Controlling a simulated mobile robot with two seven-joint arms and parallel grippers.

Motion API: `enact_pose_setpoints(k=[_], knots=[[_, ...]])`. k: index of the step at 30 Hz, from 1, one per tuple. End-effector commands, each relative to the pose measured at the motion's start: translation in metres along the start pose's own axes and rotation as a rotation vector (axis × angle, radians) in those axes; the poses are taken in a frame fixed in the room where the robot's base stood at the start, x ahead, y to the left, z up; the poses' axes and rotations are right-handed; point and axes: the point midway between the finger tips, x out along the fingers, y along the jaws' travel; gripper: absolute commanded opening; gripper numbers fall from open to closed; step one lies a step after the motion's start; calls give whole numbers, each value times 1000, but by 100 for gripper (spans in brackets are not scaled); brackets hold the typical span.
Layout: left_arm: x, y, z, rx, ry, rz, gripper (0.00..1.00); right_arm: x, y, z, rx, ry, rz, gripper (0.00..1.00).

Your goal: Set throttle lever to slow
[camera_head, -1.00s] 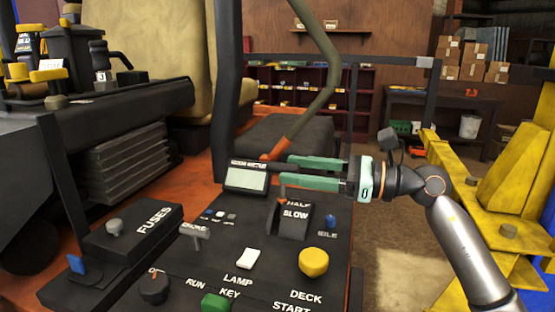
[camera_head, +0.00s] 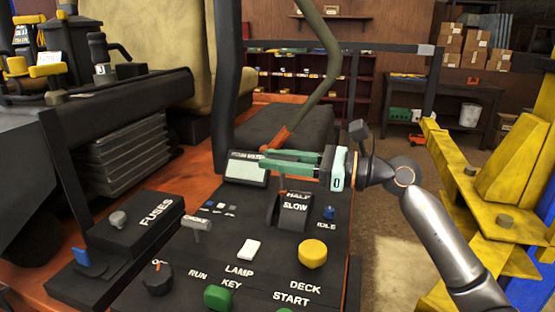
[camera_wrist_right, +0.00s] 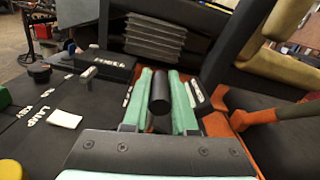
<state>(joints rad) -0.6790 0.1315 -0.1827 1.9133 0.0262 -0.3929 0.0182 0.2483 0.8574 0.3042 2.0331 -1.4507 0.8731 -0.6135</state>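The throttle lever (camera_head: 281,183) rises from its slotted housing (camera_head: 294,212), marked HALF and SLOW, on the black control panel. In the head view the knob is hidden by the fingers. My left gripper is out of view.
A small display (camera_head: 246,169) stands just behind the fingers. A yellow DECK button (camera_head: 313,253), a white LAMP switch (camera_head: 248,249), a grey lever (camera_head: 197,227) and a green button (camera_head: 217,297) are on the panel nearby. A black upright post (camera_head: 225,90) rises behind.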

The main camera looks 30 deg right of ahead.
Motion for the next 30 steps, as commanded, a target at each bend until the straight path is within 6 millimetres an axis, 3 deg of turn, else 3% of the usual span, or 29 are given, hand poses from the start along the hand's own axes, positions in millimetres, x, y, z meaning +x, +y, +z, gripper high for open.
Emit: enact_pose_setpoints(k=[1, 6, 30], knots=[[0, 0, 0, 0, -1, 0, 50, 0, 0, 0, 0, 0, 0, 18], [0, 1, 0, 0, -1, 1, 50, 0, 0, 0, 0, 0, 0, 0], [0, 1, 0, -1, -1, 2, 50, 0, 0, 0, 0, 1, 0, 0]])
